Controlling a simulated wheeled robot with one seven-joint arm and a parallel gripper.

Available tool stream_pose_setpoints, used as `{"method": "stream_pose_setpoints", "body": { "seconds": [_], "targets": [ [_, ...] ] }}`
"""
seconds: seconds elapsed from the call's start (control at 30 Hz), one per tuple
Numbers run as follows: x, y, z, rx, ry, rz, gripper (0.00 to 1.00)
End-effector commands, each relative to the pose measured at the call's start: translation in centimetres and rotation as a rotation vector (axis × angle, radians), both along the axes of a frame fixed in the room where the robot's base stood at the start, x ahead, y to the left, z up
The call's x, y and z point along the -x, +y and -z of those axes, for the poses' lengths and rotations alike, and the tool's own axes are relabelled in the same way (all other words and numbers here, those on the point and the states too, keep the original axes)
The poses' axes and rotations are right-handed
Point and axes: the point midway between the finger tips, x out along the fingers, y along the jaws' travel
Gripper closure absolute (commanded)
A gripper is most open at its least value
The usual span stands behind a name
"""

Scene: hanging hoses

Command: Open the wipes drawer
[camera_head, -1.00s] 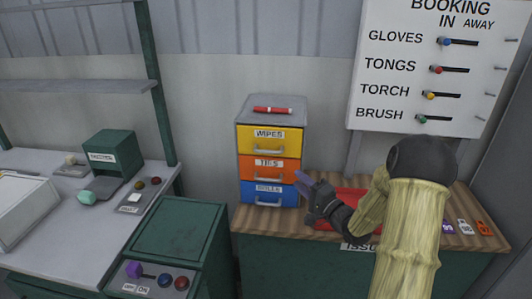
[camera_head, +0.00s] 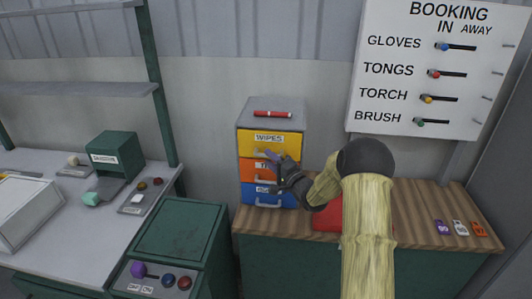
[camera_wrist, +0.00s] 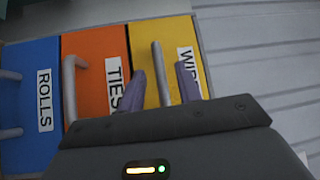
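The yellow wipes drawer (camera_head: 284,142) is the top drawer of a small grey cabinet (camera_head: 243,117) and looks shut. Its label also shows in the wrist view on the yellow drawer front (camera_wrist: 169,35). My gripper (camera_head: 274,157) is at the front of this drawer, at handle height. In the wrist view my two purple fingers (camera_wrist: 161,84) are apart, and the wipes handle (camera_wrist: 158,75) runs up between them. I cannot tell whether they touch it. The head view hides part of the handle behind my gripper.
Below are the orange ties drawer (camera_head: 248,169) and the blue rolls drawer (camera_head: 248,195), partly behind my gripper. A red marker (camera_head: 272,114) lies on the cabinet top. A red item (camera_head: 327,220) is on the wooden bench (camera_head: 415,215) beneath my arm. A booking board (camera_head: 425,70) hangs on the right.

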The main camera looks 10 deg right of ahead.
Motion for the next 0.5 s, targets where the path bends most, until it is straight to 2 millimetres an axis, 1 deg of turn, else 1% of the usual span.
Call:
{"method": "stream_pose_setpoints", "body": {
  "seconds": [0.03,0.1,0.2,0.33,0.5],
  "targets": [
    [-0.7,0.4,-0.3,0.000,-0.001,-0.002,0.66],
    [-1.5,0.8,-0.4,0.000,0.000,-0.001,0.66],
    [-2.3,1.2,-0.4,0.001,-0.001,0.001,0.66],
    [-2.7,1.4,-0.4,0.000,0.001,0.001,0.66],
    [-2.6,1.3,-0.3,0.000,0.001,0.001,0.66]
  ]
}}
